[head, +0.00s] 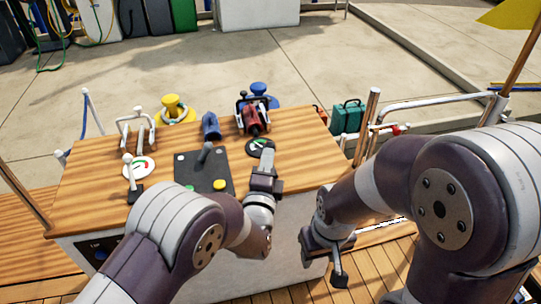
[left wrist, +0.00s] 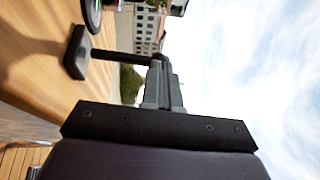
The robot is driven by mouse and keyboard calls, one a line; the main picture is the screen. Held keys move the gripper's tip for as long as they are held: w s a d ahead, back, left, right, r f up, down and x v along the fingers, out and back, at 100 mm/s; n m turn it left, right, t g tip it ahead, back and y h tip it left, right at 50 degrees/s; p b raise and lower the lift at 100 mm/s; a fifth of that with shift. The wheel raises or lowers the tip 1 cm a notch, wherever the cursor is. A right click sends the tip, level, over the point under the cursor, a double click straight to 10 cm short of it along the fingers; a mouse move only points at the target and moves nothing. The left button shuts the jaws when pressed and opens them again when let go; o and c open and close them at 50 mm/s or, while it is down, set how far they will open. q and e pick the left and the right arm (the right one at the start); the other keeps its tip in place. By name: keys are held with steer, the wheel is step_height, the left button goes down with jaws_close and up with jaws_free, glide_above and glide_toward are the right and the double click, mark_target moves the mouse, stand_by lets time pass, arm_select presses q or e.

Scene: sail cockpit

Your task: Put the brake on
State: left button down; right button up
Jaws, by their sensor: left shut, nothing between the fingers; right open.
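The console's wooden top (head: 95,185) carries several controls. A white-knobbed lever (head: 128,160) on a black base stands at the left beside a round dial (head: 140,167). A second dial (head: 260,147) lies to the right. My left gripper (head: 267,160) is shut and empty in front of that dial. In the left wrist view its fingertips (left wrist: 161,68) are at the end of a dark lever (left wrist: 104,54); contact is unclear. My right gripper (head: 327,257) is open, low beside the console. Which lever is the brake is not readable.
A blue device (head: 211,126), a red device (head: 251,118) and white brackets (head: 136,130) stand along the top's back. Yellow (head: 174,107) and blue (head: 259,90) bollards are beyond. Railings and a green case (head: 347,117) are at the right.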

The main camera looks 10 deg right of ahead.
arm_select(q)
steer(key=shift+w+a+r+n+g+y+p, duration=0.1)
steer(key=shift+w+r+n+g+y+p, duration=0.25)
steer(key=shift+w+g+p, duration=1.35)
steer(key=shift+w+r+n+g+y+p, duration=0.1)
steer(key=shift+w+n+g+y+p, duration=0.3)
steer(key=shift+p, duration=2.3)
steer(key=shift+w+a+r+n+g+y+p, duration=0.15)
steer(key=shift+w+n+g+p, duration=0.4)
steer(key=shift+w+g+p, duration=1.2)
steer(key=shift+s+d+r+t+p, duration=0.1)
steer(key=shift+s+t+p, duration=0.3)
steer(key=shift+t+p, duration=0.05)
steer(key=shift+r, duration=0.1)
